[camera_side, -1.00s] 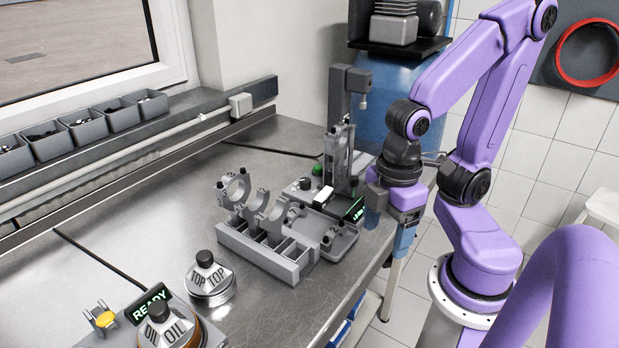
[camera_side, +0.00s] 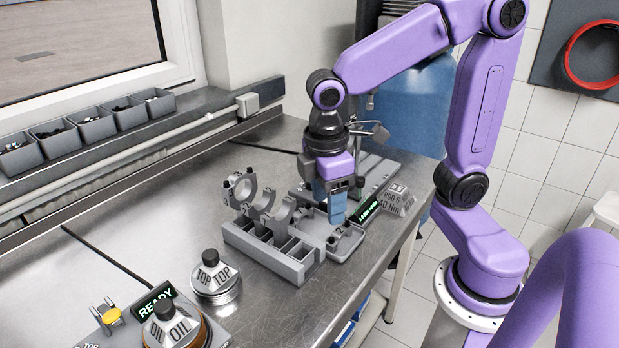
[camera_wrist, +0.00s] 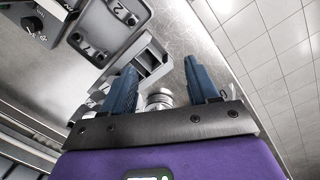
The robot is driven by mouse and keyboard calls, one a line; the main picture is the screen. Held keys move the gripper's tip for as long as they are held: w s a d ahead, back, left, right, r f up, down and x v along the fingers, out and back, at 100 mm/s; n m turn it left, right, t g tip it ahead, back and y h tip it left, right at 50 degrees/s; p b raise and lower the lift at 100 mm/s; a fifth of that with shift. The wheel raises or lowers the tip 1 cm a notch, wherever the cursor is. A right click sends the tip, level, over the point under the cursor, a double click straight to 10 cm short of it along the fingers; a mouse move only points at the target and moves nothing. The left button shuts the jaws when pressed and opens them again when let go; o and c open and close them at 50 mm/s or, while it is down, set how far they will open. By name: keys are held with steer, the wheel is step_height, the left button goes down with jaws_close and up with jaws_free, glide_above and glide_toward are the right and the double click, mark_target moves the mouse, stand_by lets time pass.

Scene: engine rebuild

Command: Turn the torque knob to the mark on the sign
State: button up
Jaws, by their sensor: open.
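The torque knob (camera_wrist: 33,25) is small and black, on a dark panel at the top left of the wrist view. In the side view, a dark knob (camera_side: 360,182) shows partly beside my gripper, above the green-lit display (camera_side: 367,211). The sign (camera_side: 397,201) is a small grey block reading "40 Nm" at the bench's right edge; its other marking is too small to read surely. My gripper (camera_side: 337,212) points down over the fixture, left of the display. In the wrist view my gripper (camera_wrist: 160,68) has its blue fingers apart, with nothing held between them; the knob is beyond them, to the left.
A grey rack (camera_side: 265,255) with upright rings stands left of my gripper. A plate (camera_side: 346,243) with small round parts lies beside it. The bench middle is clear.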

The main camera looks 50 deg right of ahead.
steer(key=w+d+r+m+g+h, duration=0.1)
steer(key=w+d, duration=0.2)
steer(key=w, duration=0.5)
steer(key=w+d+r+m, duration=0.1)
steer(key=w+d, duration=0.1)
steer(key=w, duration=0.7)
steer(key=w+d+f+m+g, duration=0.1)
steer(key=w+d, duration=0.3)
steer(key=d, duration=0.2)
steer(key=w+d+m+g, duration=0.1)
steer(key=w+d+g, duration=0.1)
steer(key=w+d, duration=0.35)
steer(key=shift+h, duration=0.4)
steer(key=x, duration=1.2)
steer(key=d+x, duration=0.1)
steer(key=x, duration=0.5)
steer(key=shift+s+r, duration=0.15)
steer(key=shift+r, duration=0.1)
steer(key=c, duration=1)
